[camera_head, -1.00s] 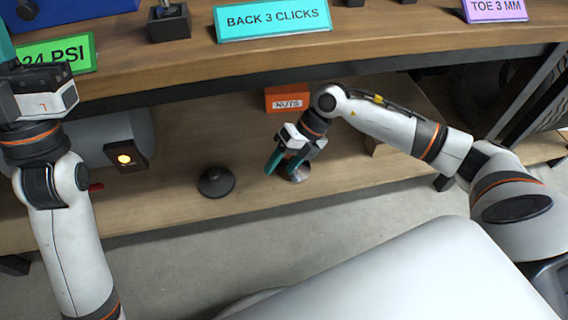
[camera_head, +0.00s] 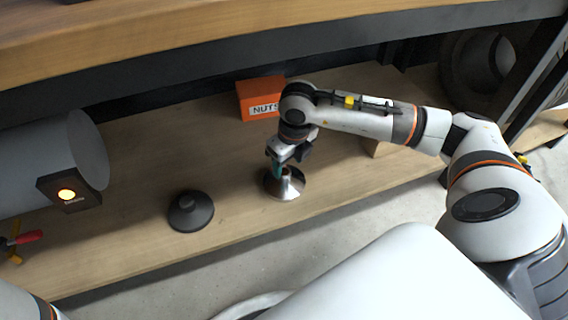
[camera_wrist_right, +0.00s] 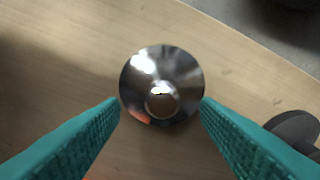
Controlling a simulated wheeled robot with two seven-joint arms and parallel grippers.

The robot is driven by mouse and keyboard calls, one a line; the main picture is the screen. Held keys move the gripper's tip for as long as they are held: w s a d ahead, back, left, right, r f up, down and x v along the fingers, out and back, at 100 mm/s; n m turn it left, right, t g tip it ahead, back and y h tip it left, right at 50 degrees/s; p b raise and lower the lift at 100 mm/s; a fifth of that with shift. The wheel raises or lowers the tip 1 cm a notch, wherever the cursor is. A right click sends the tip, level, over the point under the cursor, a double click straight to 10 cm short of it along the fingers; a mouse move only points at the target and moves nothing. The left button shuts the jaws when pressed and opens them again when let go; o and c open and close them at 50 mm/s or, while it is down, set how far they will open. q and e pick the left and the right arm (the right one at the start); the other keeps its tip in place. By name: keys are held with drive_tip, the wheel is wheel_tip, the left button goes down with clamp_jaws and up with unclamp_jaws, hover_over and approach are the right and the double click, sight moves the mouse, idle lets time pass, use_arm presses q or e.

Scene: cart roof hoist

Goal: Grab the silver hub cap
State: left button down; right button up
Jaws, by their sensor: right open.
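The silver hub cap (camera_head: 284,184) is a shiny round disc with a raised centre, lying on the lower wooden shelf. It also shows in the right wrist view (camera_wrist_right: 161,66). My right gripper (camera_head: 278,172) is open just above it. In the right wrist view the two teal fingers (camera_wrist_right: 161,108) stand apart, one on each side of the hub cap's near part, with nothing between them gripped. A dark grey cap (camera_head: 190,212) of similar shape sits to the left on the same shelf. My left gripper is out of view; only a bit of that arm shows at bottom left.
An orange NUTS box (camera_head: 259,99) stands behind my right gripper. A grey cylinder (camera_head: 45,160) with a lit lamp box (camera_head: 68,193) is at the left. The workbench top (camera_head: 200,30) overhangs the shelf. The shelf (camera_head: 130,245) is bare around the caps.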

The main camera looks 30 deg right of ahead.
sight(284, 171)
drive_tip(key=f+b, duration=0.2)
drive_tip(key=w+f+b, duration=0.1)
drive_tip(key=f+b, duration=0.2)
drive_tip(key=shift+a+f, duration=0.1)
drive_tip(key=shift+a, duration=0.1)
drive_tip(key=shift+c, duration=0.5)
drive_tip(key=c, duration=1)
